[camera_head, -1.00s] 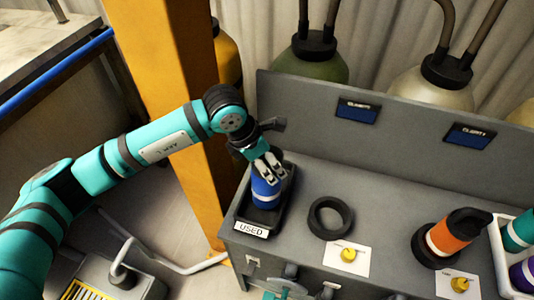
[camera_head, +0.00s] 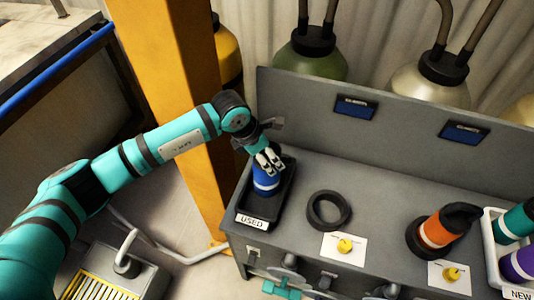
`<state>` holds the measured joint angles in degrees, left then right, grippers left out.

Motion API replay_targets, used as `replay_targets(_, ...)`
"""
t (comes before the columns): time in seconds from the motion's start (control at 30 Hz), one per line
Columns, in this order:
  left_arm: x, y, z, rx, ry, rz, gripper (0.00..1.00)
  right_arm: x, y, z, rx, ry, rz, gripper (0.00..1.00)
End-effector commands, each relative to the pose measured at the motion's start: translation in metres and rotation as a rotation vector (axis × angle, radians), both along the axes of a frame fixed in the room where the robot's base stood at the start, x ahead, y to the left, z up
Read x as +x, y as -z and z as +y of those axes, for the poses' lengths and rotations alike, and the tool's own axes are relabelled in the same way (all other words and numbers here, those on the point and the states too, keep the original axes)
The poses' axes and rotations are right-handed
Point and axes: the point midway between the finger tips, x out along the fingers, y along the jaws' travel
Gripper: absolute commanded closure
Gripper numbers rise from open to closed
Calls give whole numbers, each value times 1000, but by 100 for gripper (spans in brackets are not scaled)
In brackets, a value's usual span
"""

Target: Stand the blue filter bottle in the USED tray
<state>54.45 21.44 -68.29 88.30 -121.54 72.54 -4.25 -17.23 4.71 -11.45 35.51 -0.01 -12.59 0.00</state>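The blue filter bottle (camera_head: 265,181), with a white band, stands roughly upright inside the black USED tray (camera_head: 281,205) at the left end of the grey bench. The tray has a white USED label at its front. My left gripper (camera_head: 268,165) reaches down from above, with its fingers at the bottle's top. The fingers hide that top, and I cannot tell whether they grip it or stand just open around it. My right gripper is not in view.
A black ring (camera_head: 329,210) lies right of the tray. An orange-banded bottle (camera_head: 437,231) stands further right, beside a white NEW tray (camera_head: 490,245) with teal and purple bottles. Yellow knobs on white cards line the front. A yellow post (camera_head: 185,110) rises at left.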

Motion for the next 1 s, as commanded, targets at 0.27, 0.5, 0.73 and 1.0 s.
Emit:
replay_targets(0.27,0,0,0,1,-1,1,1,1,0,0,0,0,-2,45)
replay_targets(0.5,0,-3,0,1,-1,1,1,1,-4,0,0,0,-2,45)
replay_targets(0.73,-5,-32,13,0,1,-6,1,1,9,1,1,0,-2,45)
replay_targets(1.0,-15,-85,32,0,-1,-5,1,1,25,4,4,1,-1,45)
